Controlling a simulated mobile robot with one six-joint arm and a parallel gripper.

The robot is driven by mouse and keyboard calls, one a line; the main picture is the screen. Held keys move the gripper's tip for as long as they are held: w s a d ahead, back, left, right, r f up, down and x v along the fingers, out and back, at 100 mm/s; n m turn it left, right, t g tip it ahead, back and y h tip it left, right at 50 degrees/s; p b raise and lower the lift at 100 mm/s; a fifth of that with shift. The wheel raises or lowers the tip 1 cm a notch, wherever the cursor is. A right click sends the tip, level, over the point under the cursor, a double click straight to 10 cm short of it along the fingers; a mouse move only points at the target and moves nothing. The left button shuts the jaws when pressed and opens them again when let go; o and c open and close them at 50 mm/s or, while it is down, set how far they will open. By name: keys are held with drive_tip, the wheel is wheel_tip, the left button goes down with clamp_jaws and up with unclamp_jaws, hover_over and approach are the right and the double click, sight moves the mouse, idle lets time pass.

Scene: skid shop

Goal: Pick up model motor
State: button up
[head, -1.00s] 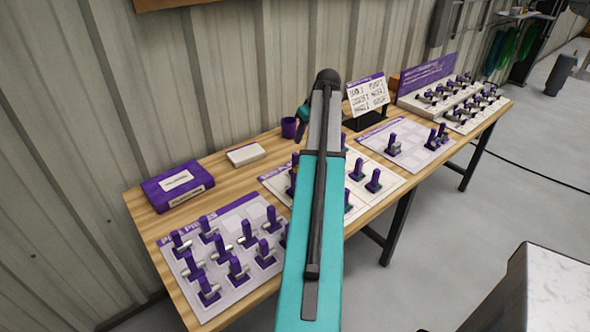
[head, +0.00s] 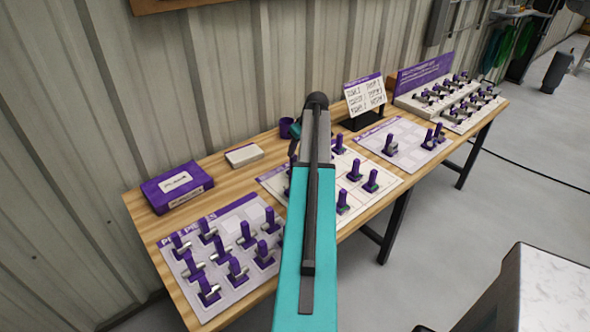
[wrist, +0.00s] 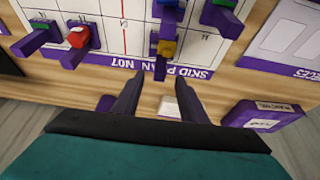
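The board lettered "SKID PLAN" (head: 325,180) lies mid-bench and holds several purple-handled models. In the wrist view the board (wrist: 136,28) carries a model with a red body (wrist: 78,38), one with a yellow part (wrist: 167,47) and one with green (wrist: 226,4). I cannot tell which model is the motor. My gripper (wrist: 154,84) is open and empty at the board's lettered edge, with the yellow-part model just beyond its fingertips. In the head view my arm hides the fingers and part of the board.
A purple box (head: 177,187), a white box (head: 244,155) and a purple cup (head: 287,127) stand along the wall side. A pipe-pieces board (head: 225,285) lies left. Another board (head: 408,155), a sign (head: 365,95) and a stepped rack (head: 430,98) are right.

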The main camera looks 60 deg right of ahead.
sight(295, 155)
drive_tip(key=shift+w+f, duration=0.15)
drive_tip(key=shift+f, duration=0.1)
drive_tip(key=shift+f, duration=0.15)
drive_tip(key=shift+p+x, duration=1)
drive_tip(key=shift+x, duration=0.25)
drive_tip(key=shift+p+x, duration=0.3)
drive_tip(key=shift+x, duration=0.9)
drive_tip(key=shift+d, duration=0.1)
clamp_jaws()
